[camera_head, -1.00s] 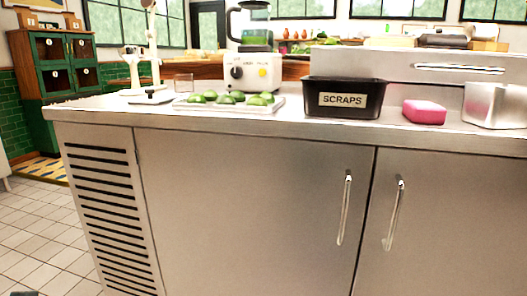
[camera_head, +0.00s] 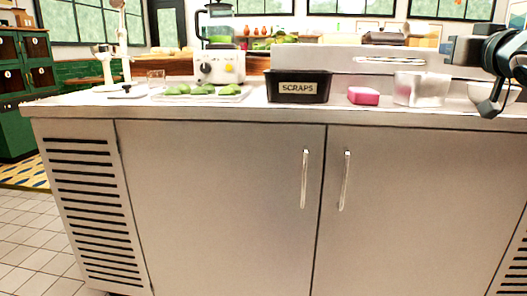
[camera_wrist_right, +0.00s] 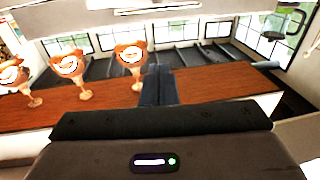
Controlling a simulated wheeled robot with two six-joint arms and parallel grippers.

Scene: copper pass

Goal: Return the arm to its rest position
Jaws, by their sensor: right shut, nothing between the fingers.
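My right gripper (camera_head: 455,48) is at the upper right of the head view, raised above the counter's right end. Its dark grey fingers point left and hold nothing. In the right wrist view the narrow dark fingers (camera_wrist_right: 158,85) are together, with a wooden ledge behind them. My left gripper is in neither view.
The wrist view shows several filled dessert glasses (camera_wrist_right: 131,56). The floor at left is clear.

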